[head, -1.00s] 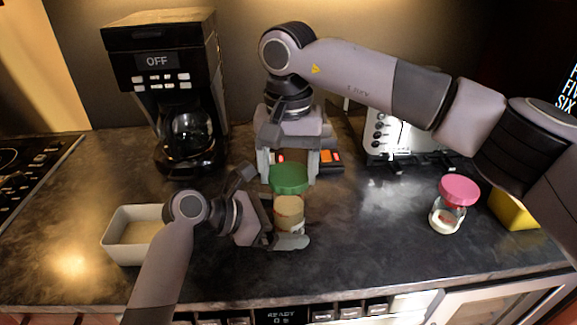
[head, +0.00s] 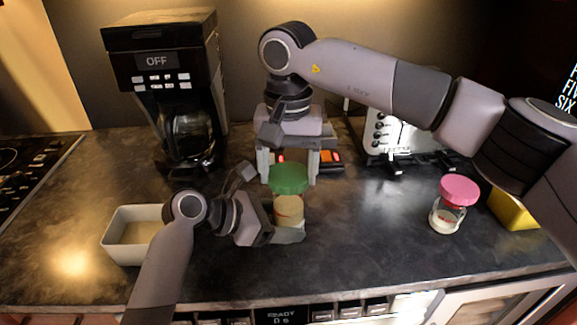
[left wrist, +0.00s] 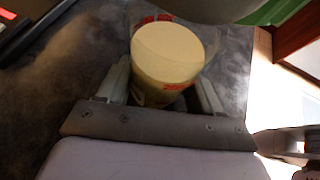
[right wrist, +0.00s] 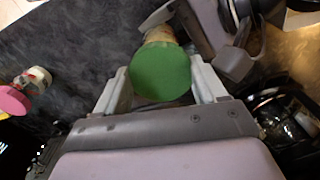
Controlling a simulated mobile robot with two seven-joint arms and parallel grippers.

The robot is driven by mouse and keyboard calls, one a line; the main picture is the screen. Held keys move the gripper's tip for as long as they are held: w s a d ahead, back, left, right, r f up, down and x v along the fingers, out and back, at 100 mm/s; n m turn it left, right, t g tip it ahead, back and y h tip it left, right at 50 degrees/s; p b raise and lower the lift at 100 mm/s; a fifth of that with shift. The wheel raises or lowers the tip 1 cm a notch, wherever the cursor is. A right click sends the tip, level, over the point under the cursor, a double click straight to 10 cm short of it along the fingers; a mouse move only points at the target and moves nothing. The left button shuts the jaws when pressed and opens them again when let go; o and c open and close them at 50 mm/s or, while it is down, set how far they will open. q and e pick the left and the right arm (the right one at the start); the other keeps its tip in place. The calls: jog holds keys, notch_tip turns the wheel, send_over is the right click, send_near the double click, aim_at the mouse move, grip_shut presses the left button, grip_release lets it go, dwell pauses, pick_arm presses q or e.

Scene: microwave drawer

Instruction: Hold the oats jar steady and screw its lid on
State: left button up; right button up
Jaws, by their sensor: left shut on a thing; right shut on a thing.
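The oats jar (head: 289,210) is clear with cream contents and red print; it stands near the middle of the counter. My left gripper (head: 287,234) is shut on the jar from its left side, and the left wrist view shows the jar (left wrist: 167,55) between the fingers. The green lid (head: 289,178) is directly above the jar in the head view. My right gripper (head: 288,170) points down and is shut on the lid, also seen in the right wrist view (right wrist: 160,74). The lid hides the jar's rim, so I cannot tell whether it is seated.
A jar with a pink lid (head: 458,192) and a yellow object (head: 513,209) stand at the right. A white bin (head: 124,250) is at the left, with a coffee maker (head: 160,50) behind it. A toaster (head: 405,145) is at the back. The front right counter is clear.

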aim_at(288, 214)
jog(key=shift+f, duration=2)
dwell(4.1)
pick_arm(q)
jog(key=c, duration=0.7)
jog(key=shift+c, duration=0.2)
pick_arm(e)
jog(key=o, duration=1)
pick_arm(q)
jog(key=shift+d, duration=0.1)
pick_arm(e)
jog(key=shift+o, duration=0.4)
jog(key=shift+a, duration=0.1)
pick_arm(q)
jog(key=shift+s+d, duration=0.1)
jog(key=shift+s, duration=0.05)
pick_arm(e)
jog(key=shift+a, duration=0.1)
jog(key=c, duration=1.2)
jog(key=m, duration=0.4)
jog(key=shift+m, duration=0.4)
jog(key=shift+c, duration=0.2)
